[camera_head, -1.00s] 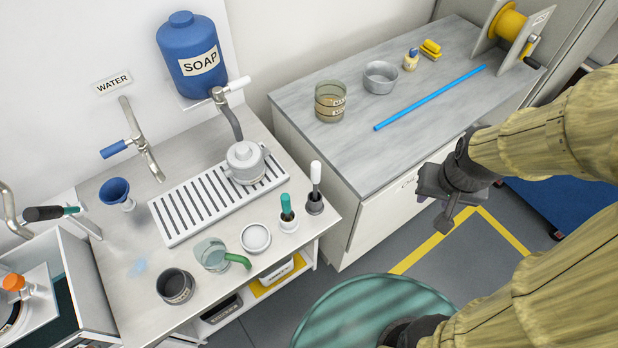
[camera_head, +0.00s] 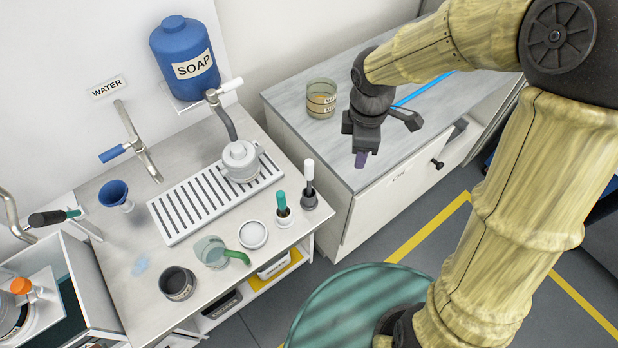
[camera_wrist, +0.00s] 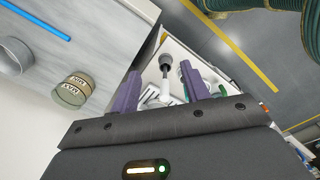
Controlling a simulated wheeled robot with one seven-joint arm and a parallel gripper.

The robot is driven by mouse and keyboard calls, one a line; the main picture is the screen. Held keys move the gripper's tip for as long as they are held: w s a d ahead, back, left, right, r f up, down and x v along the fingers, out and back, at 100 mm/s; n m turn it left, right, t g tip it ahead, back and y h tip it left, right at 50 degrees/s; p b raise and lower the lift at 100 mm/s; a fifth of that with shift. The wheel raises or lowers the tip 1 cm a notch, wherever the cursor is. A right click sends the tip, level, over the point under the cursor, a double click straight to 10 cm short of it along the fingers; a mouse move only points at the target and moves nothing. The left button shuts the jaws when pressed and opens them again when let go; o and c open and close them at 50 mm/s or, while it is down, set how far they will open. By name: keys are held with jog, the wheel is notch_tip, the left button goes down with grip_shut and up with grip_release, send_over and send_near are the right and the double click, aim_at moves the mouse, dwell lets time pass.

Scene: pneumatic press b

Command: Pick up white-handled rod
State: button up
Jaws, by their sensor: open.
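The white-handled rod (camera_head: 309,171) stands upright in a small dark holder (camera_head: 309,201) at the right edge of the left worktop in the head view. My gripper (camera_head: 386,140) is open and empty, with purple fingers. I cannot tell for sure which of these is the rod.
A green-handled rod (camera_head: 282,204) stands close beside it in a white holder. The grey counter (camera_head: 300,92) holds a labelled jar (camera_head: 320,100).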

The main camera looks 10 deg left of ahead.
aim_at(311, 161)
jog(key=w+a+r+n+p, duration=0.1)
jog(key=a+r+n, duration=0.2)
jog(key=a+n, duration=0.7)
jog(key=shift+a+r+n+g+p, duration=0.3)
jog(key=shift+a+n, duration=0.1)
jog(key=shift+n, duration=0.7)
jog(key=shift+f, duration=0.15)
notch_tip(311, 161, down, 12)
jog(key=shift+w, duration=0.1)
jog(key=shift+f+p, duration=0.1)
jog(key=shift+p, duration=0.2)
jog(key=f, duration=0.4)
jog(key=shift+s+a+p, duration=0.25)
jog(key=shift+s+p, duration=0.1)
jog(key=shift+f, duration=0.5)
